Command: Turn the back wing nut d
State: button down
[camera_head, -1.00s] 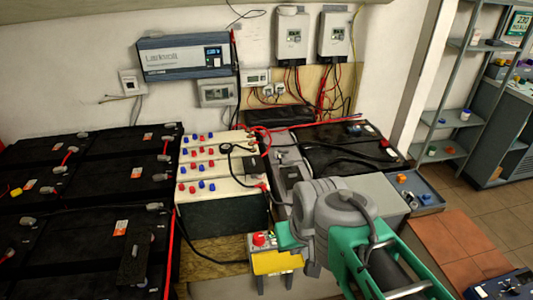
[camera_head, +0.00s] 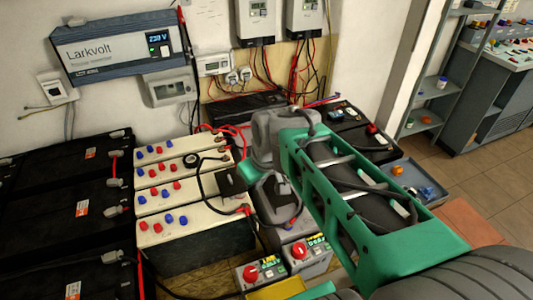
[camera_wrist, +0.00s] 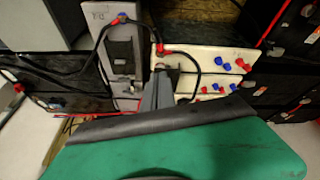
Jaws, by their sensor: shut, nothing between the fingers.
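My gripper (camera_wrist: 158,90) shows in the wrist view as shut grey fingers with nothing held. Its tips reach the near edge of a cream battery block (camera_wrist: 211,58) with red and blue caps. A small metal piece is close to the tips; I cannot tell whether it is wing nut d or whether the fingers touch it. A red cable terminal (camera_wrist: 162,49) sits just beyond. The cream blocks (camera_head: 190,262) stand left of the arm there, with a dark round fitting (camera_head: 191,160) on top. No wing nut is clearly readable.
A grey unit (camera_wrist: 118,66) with a black part stands beside the cream blocks. Black cables loop close to my fingers. Black batteries (camera_head: 60,215) fill the left. Red-knobbed boxes (camera_head: 265,272) stand in front. A blue tray (camera_head: 425,190) is right. Wall devices (camera_head: 118,48) hang behind.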

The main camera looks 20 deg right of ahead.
jog(key=w+d+f+n+t+y+b, duration=0.1)
jog(key=w+d+f+n+b, duration=0.3)
jog(key=w+d+f, duration=0.65)
jog(key=w+d+f+n+t+y+b, duration=0.1)
jog(key=w+d+f+n+t, duration=0.1)
jog(key=w+d+f+n, duration=0.8)
jog(key=w+a+f+m, duration=0.1)
jog(key=w+a, duration=0.1)
jog(key=w+a+f+m, duration=0.1)
jog(key=w+f+m, duration=0.1)
jog(key=w, duration=0.1)
jog(key=w+a+f+m, duration=0.1)
jog(key=w+a, duration=0.1)
jog(key=shift+w+a+f+m+p, duration=0.3)
jog(key=shift+w+f+m+p, duration=0.05)
jog(key=shift+f+m, duration=0.05)
jog(key=w, duration=0.1)
jog(key=w+d, duration=0.1)
jog(key=w, duration=0.2)
jog(key=shift+w+d+f+p, duration=0.15)
jog(key=shift+d+f+p, duration=0.05)
jog(key=shift+f+p, duration=0.1)
jog(key=shift+f, duration=0.1)
